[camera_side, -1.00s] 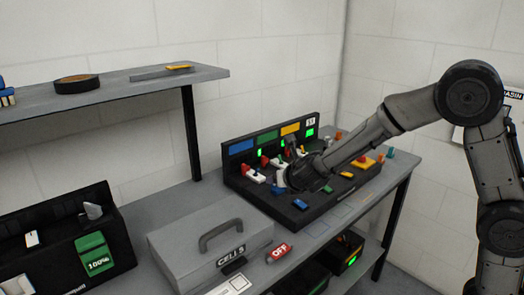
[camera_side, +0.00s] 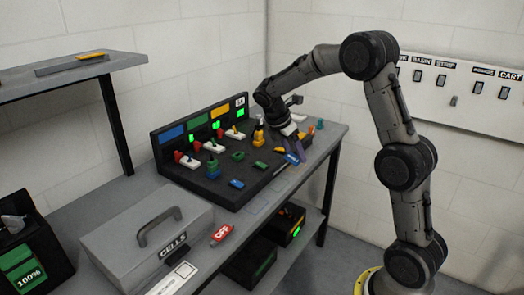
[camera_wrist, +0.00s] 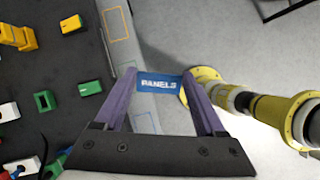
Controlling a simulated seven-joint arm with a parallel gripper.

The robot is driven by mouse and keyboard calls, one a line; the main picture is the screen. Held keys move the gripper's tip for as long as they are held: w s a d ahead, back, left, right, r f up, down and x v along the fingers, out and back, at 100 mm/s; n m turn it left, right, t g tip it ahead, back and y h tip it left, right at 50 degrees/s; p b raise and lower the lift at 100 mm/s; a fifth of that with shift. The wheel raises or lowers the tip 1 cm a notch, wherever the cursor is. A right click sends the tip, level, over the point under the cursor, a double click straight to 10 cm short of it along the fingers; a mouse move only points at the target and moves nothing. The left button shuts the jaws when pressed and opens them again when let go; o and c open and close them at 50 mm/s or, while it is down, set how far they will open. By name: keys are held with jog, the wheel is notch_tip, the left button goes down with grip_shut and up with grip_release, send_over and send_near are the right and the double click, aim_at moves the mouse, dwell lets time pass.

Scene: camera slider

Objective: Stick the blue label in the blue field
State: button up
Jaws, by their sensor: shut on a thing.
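My gripper (camera_side: 294,154) is over the front right part of the bench, with its purple fingers pointing down. In the wrist view my gripper (camera_wrist: 163,80) is shut on a blue label (camera_wrist: 160,85) that reads PANELS. The label spans the gap between the fingertips, and it also shows in the side view (camera_side: 292,159). A faint outlined field, seemingly the blue one (camera_side: 256,206), lies on the bench's front strip, left of my gripper in the side view. In the wrist view an orange outlined field (camera_wrist: 116,22) is clear; other outlines are partly hidden by my fingers.
A dark console (camera_side: 215,180) holds several coloured blocks and switches behind the strip. A grey CELLS box (camera_side: 150,240) and a red OFF tag (camera_side: 221,234) are at the left. Black bins (camera_side: 285,228) stand on the lower shelf. Floor is open beyond the bench edge.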

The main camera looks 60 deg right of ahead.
jog(key=s+f+m+g+y, duration=0.2)
jog(key=s+f+m+y, duration=0.3)
jog(key=m, duration=0.7)
jog(key=w+a+m+t, duration=0.1)
jog(key=w+a+m, duration=0.1)
jog(key=m, duration=0.7)
jog(key=w+a+f+m+t, duration=0.1)
jog(key=w+a+m, duration=0.2)
jog(key=m, duration=0.5)
jog(key=w+a+m+t, duration=0.2)
jog(key=w+m, duration=0.1)
jog(key=m, duration=0.6)
jog(key=shift+w+a+f+m, duration=0.2)
jog(key=shift+a+f+m, duration=0.1)
jog(key=shift+a, duration=0.1)
jog(key=w+a+m, duration=0.1)
jog(key=m, duration=0.2)
jog(key=w+a+m, duration=0.1)
jog(key=m, duration=0.3)
jog(key=w+a+m, duration=0.1)
jog(key=w+m, duration=0.1)
jog(key=m, duration=0.2)
jog(key=shift+r+g, duration=0.35)
jog(key=shift+g, duration=0.05)
jog(key=shift+r, duration=0.1)
